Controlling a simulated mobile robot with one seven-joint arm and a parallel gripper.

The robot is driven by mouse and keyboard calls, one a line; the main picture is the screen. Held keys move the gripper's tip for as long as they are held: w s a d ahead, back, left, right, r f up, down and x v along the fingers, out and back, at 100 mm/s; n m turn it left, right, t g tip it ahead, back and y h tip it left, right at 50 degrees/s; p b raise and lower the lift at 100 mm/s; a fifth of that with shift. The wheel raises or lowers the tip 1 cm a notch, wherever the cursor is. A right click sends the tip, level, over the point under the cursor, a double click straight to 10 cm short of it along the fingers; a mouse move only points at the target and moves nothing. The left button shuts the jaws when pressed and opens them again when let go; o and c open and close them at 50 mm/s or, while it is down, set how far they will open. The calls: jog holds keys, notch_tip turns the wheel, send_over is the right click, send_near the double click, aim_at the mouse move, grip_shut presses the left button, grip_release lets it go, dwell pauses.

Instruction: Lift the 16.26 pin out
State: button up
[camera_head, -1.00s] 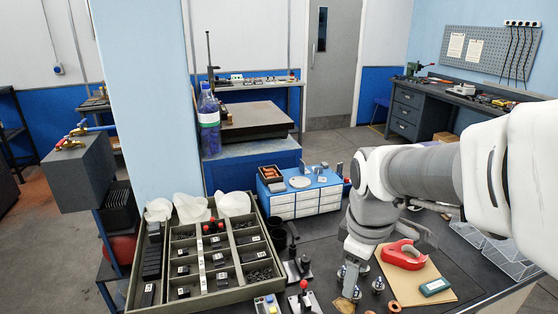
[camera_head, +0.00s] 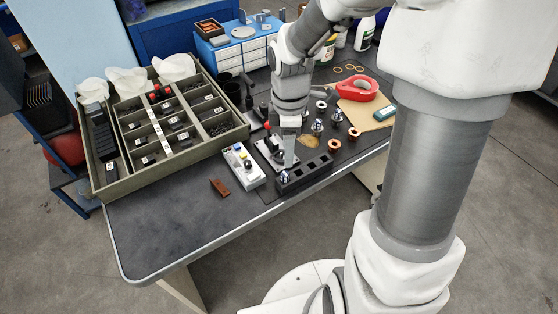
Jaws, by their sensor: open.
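A black block (camera_head: 308,175) with a row of square sockets lies near the bench's front edge. A small shiny metal pin (camera_head: 285,177) shows at its left end; I cannot read any size mark on it. My gripper (camera_head: 289,163) points down just above that pin, with its jaws open. Its fingers look narrow from here, and I cannot tell whether they straddle the pin or touch it. Other metal pins (camera_head: 317,127) stand on the bench behind the block, among copper-coloured rings (camera_head: 334,145).
A grey control box (camera_head: 244,166) with buttons lies left of the block, with a brown piece (camera_head: 220,187) farther left. A compartment tray (camera_head: 104,188) fills the bench's left side. A red holder (camera_head: 358,89) sits on a tan board behind. The bench's front-left is clear.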

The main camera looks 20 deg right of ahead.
aim_at(287, 174)
jog(key=f+b, duration=0.2)
jog(key=f, duration=0.8)
jog(key=shift+w+b, duration=0.2)
jog(key=shift+b, duration=0.1)
grip_shut()
